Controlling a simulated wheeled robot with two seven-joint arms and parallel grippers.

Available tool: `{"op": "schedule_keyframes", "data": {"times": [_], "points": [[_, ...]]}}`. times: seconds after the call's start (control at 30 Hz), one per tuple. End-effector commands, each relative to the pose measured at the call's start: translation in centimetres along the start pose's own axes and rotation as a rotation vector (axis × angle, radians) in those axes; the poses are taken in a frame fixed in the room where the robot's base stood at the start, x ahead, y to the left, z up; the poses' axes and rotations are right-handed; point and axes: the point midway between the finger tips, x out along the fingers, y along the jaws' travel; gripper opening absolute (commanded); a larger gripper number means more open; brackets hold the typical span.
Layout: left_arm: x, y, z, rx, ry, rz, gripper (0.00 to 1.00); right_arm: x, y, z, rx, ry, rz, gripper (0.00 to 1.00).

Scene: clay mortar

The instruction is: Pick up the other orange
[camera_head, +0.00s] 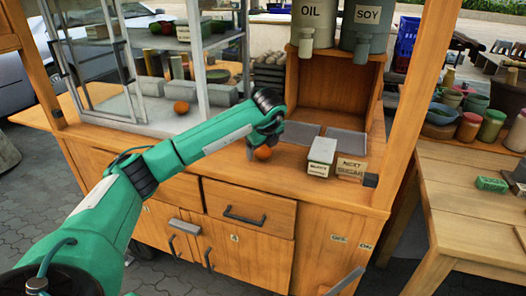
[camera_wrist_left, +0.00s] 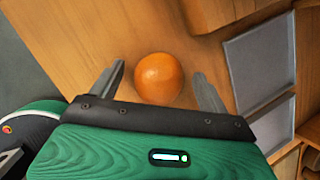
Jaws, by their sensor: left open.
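An orange (camera_head: 263,153) lies on the wooden cart counter (camera_head: 228,160) near its front edge. My left gripper (camera_head: 260,146) is just above and around it. In the left wrist view the same orange (camera_wrist_left: 159,78) lies between the two open fingers (camera_wrist_left: 161,88), with a gap on each side. My right gripper is not clearly seen.
Two grey trays (camera_head: 347,143) and a white box (camera_head: 321,156) with small labelled signs stand right of the gripper. The glass case (camera_head: 150,70) is behind the arm at left. A wooden table (camera_head: 470,200) with jars is at right.

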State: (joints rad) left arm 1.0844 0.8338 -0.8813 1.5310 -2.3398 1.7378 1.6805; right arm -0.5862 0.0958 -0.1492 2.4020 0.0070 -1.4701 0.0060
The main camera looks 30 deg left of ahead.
Motion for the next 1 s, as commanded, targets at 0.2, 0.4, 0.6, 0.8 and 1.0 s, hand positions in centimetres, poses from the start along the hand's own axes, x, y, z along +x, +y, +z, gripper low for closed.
{"op": "schedule_keyframes", "data": {"times": [0.2, 0.4, 0.6, 0.8, 1.0], "points": [[0.0, 0.0, 0.0, 0.000, 0.000, 0.000, 0.41, 0.0, 0.0, 0.0, 0.000, 0.000, 0.000, 0.36], [-0.1, 0.0, 0.0, 0.000, 0.000, -0.001, 0.28, 0.1, 0.0, 0.1, 0.000, -0.003, 0.000, 0.36], [-0.3, -0.1, 0.1, 0.000, 0.000, -0.001, 0.28, 0.2, 0.0, 0.2, 0.000, -0.007, 0.000, 0.36], [-2.2, -0.5, 0.9, -0.001, -0.001, -0.004, 0.28, 0.3, 0.0, 0.2, 0.001, -0.008, 0.000, 0.36], [-6.6, -1.4, 2.7, -0.002, -0.001, -0.006, 0.28, 0.5, 0.0, 0.2, 0.001, -0.011, 0.000, 0.36]]}}
